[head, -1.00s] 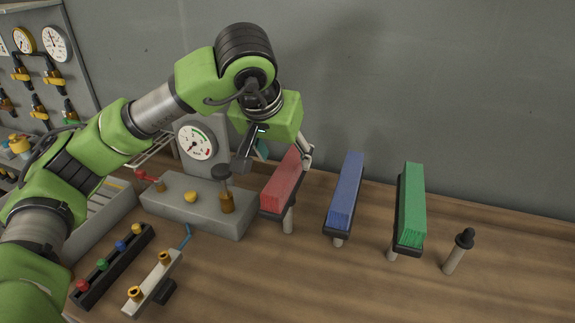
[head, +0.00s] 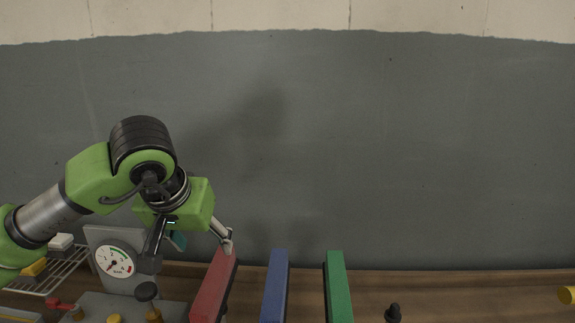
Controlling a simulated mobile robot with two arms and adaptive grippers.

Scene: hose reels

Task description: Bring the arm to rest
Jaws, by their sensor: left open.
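My left arm comes in from the left, and its gripper (head: 190,246) hangs above the bench, pointing down. Its fingers are spread apart with nothing seen between them. One finger is near the far top end of the red hose reel (head: 214,286); I cannot tell whether it touches. The blue hose reel (head: 274,287) and the green hose reel (head: 339,287) stand to the right, cut off by the lower edge. My right gripper is not in view.
A wire rack (head: 48,272) is at the far left. A black knob (head: 393,312) and a yellow item (head: 567,294) are to the right. The grey wall (head: 430,150) is bare.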

